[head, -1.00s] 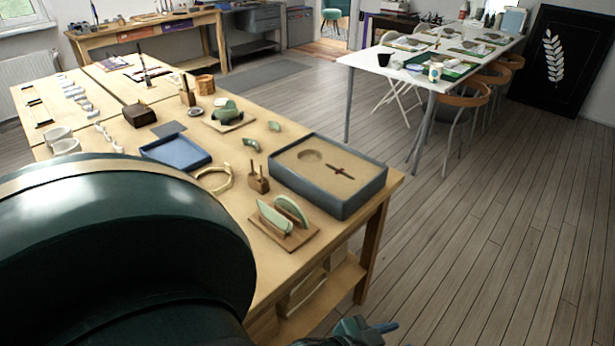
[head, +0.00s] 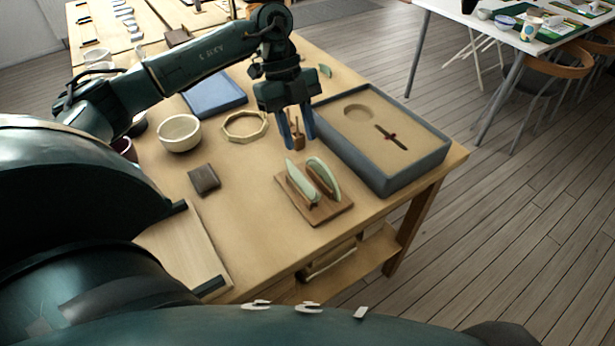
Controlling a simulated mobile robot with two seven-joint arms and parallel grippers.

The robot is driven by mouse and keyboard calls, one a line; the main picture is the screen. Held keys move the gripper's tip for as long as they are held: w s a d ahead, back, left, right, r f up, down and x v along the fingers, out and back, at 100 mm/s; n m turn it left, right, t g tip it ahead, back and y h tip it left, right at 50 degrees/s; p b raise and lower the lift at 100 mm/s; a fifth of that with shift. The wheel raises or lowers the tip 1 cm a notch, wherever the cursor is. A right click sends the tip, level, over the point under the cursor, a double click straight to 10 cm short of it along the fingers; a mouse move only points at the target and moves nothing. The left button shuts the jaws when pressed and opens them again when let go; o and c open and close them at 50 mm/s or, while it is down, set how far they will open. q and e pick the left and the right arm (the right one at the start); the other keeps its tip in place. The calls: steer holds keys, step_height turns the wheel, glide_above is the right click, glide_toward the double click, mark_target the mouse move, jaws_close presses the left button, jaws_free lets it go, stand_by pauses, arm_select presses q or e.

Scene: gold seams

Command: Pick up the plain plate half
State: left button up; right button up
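Two pale green plate halves stand on edge in a wooden rack (head: 326,214) near the table's front right corner. One is the left half (head: 300,182), the other the right half (head: 323,174). I cannot tell from here which one is plain. My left gripper (head: 299,142) points down above the table, just behind the halves. Its two blue fingers are apart with nothing held between them; a small wooden block holder (head: 297,141) shows behind the fingers. My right gripper is not in view.
A grey-sided tray (head: 428,169) with a sand-coloured bed stands right of the rack. A white bowl (head: 179,133), a pale ring (head: 244,127), a blue tray (head: 214,94) and a small brown block (head: 204,179) lie left. The tabletop between block and rack is clear.

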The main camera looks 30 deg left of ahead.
mark_target(310, 184)
arm_select(q)
steer(key=p+x, duration=0.1)
steer(key=x, duration=1.1)
steer(key=shift+s+f+p, duration=0.15)
steer(key=shift+f+p, duration=0.15)
steer(key=shift+c, duration=0.4)
jaws_close()
steer(key=shift+r, duration=0.1)
